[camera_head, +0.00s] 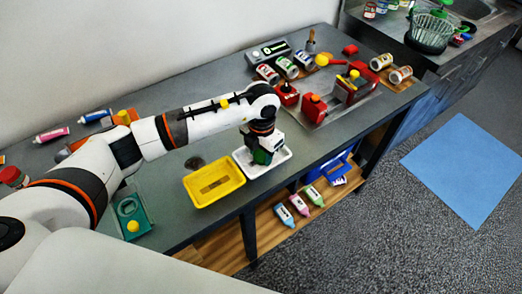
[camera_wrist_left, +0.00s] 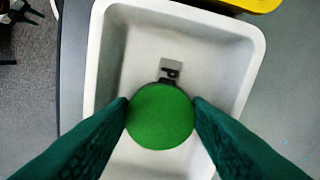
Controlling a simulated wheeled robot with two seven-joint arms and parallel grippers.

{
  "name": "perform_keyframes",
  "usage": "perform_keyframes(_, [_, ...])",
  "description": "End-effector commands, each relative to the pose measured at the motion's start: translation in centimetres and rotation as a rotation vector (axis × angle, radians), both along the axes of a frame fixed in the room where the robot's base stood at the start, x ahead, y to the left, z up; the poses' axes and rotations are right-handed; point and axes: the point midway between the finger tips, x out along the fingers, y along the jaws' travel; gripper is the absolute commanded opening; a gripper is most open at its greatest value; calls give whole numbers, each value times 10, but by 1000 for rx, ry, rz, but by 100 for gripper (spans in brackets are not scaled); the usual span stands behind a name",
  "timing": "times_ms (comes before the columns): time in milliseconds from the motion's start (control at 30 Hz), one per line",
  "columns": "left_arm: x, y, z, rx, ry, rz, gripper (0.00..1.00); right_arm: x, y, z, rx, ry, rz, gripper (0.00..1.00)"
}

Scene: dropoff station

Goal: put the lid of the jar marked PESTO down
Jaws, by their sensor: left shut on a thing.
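A round green lid (camera_wrist_left: 160,120) sits between the two dark green fingers of my left gripper (camera_wrist_left: 160,108) in the left wrist view. The gripper is shut on it. Behind the lid is the inside of a white tray (camera_wrist_left: 125,55). How close the lid is to the tray floor I cannot tell. A small dark mark or fitting (camera_wrist_left: 170,72) shows on the tray floor. No PESTO label is readable. My right gripper is not in view.
A yellow tray (camera_head: 235,184) stands just left of the white tray. Several jars (camera_head: 286,66) lie by a scale (camera_head: 268,53) at the back, near red devices (camera_head: 315,108). A teal holder (camera_head: 132,212) stands at the left. Several bottles (camera_head: 299,204) are on the lower shelf.

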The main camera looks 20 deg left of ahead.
Motion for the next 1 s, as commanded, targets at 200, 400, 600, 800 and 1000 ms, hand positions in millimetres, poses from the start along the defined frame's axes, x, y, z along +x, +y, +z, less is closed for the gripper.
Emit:
perform_keyframes(200, [0, 0, -2, 0, 0, 1, 53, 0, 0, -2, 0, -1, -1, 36])
perform_keyframes(400, [0, 0, -2, 0, 0, 1, 53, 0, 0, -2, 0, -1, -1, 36])
perform_keyframes(600, [1, 0, 13, -2, -4, 1, 53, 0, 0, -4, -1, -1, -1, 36])
perform_keyframes(800, [1, 0, 55, -1, -6, 0, 53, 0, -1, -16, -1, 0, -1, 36])
perform_keyframes(1000, [1, -1, 95, -1, -4, 0, 53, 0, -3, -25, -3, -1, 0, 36])
